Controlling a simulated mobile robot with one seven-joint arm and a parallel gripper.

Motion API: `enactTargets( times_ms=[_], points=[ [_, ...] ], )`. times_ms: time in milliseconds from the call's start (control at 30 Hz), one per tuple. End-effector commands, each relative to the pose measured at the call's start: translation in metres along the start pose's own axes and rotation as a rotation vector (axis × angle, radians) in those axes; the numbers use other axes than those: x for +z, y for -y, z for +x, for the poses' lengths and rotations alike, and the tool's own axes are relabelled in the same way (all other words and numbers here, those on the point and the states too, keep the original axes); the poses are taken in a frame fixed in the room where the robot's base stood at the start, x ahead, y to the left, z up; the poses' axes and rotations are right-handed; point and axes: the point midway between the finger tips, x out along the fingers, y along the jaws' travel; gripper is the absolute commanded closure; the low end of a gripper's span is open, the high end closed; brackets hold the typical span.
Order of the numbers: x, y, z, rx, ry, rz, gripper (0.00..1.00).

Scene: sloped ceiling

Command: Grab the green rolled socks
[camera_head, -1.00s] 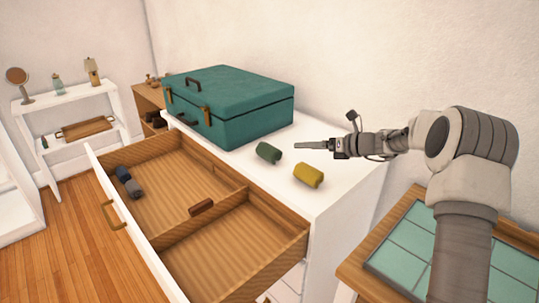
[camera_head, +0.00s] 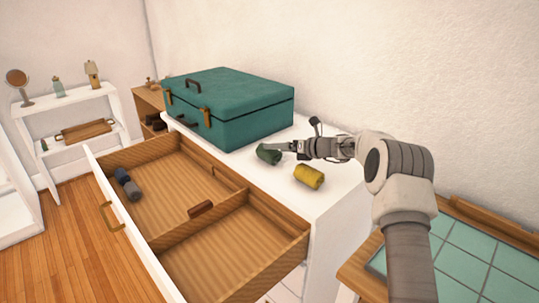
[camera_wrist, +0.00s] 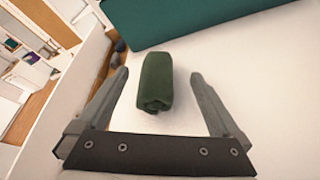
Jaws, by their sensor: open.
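The green rolled socks (camera_head: 267,154) lie on the white dresser top, in front of the teal suitcase. In the wrist view the green roll (camera_wrist: 155,82) lies between and slightly beyond my two open fingers, with white surface showing on both sides of it. My gripper (camera_head: 283,149) is at the right of the green roll in the head view, close to it; its fingertips partly overlap the roll there. It also shows in the wrist view (camera_wrist: 158,82), open and empty.
A yellow rolled pair (camera_head: 309,176) lies just in front of my gripper on the dresser top (camera_head: 250,167). The teal suitcase (camera_head: 230,105) stands behind. Below, an open wooden drawer (camera_head: 180,215) holds a blue-grey roll (camera_head: 128,184) and a brown item (camera_head: 200,208).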

Motion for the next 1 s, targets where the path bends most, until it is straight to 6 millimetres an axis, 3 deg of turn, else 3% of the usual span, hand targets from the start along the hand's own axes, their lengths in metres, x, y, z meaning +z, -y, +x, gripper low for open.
enactTargets(
  times_ms=[300, 633, 1000],
  points=[
    [-0.002, 0.001, 0.040, 0.001, -0.002, -0.001, 0.00],
    [-0.001, 0.000, 0.045, 0.001, -0.001, 0.000, 0.00],
    [-0.001, 0.000, 0.045, 0.001, -0.001, 0.000, 0.65]
  ],
)
